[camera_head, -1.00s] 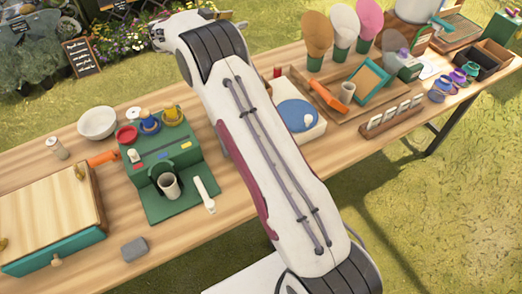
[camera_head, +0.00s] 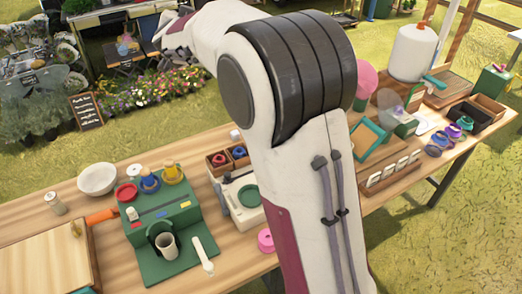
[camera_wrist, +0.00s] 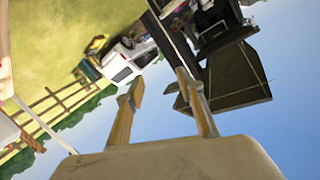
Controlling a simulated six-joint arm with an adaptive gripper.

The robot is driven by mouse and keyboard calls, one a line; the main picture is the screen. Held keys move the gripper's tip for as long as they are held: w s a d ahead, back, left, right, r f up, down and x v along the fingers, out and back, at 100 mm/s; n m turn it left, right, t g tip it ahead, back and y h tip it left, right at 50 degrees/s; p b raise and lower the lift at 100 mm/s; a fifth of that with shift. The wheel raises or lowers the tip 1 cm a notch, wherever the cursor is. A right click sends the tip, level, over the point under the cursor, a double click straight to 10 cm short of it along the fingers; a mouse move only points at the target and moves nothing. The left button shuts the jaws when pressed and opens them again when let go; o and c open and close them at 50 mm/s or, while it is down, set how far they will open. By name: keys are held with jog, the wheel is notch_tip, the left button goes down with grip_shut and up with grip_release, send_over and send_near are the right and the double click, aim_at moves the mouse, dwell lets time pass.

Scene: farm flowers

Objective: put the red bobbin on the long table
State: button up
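A small red bobbin-like piece (camera_head: 219,160) sits in a compartment of a wooden box (camera_head: 212,173) in the head view; I cannot be sure it is the task's bobbin. The long table (camera_head: 122,265) is the light wooden one running across the head view. My gripper (camera_wrist: 158,82) shows in the wrist view with its two fingers apart and nothing between them. It points away from the table, toward grass, a fence, a vehicle and sky. In the head view my raised arm hides the middle of the table.
A blue piece (camera_head: 238,153) sits in the box's other compartment. A green stand (camera_head: 180,263) with a cup (camera_head: 166,245), a white bowl (camera_head: 97,179) and a pink ring (camera_head: 265,240) are on the table. A green frame (camera_head: 369,137) and a name rack (camera_head: 392,172) are right of my arm.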

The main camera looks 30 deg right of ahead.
jog(key=s+a+n+g+y, duration=0.1)
jog(key=s+a+n+y, duration=0.3)
jog(key=s, duration=0.7)
jog(key=s+a+n+g+y, duration=0.2)
jog(key=s+a+y, duration=0.1)
jog(key=s+a, duration=0.55)
jog(key=s+d+f+g, duration=0.2)
jog(key=s+f, duration=0.3)
jog(key=s, duration=0.6)
jog(key=s+d+f+n+g+h, duration=0.1)
jog(key=s+d+f+g, duration=0.1)
jog(key=s+f, duration=0.4)
jog(key=s+d+f+n+g+h, duration=0.1)
jog(key=s+f, duration=0.4)
jog(key=s, duration=1.1)
jog(key=shift+d+f+g, duration=0.25)
jog(key=shift+d+g, duration=0.2)
jog(key=shift+g, duration=0.35)
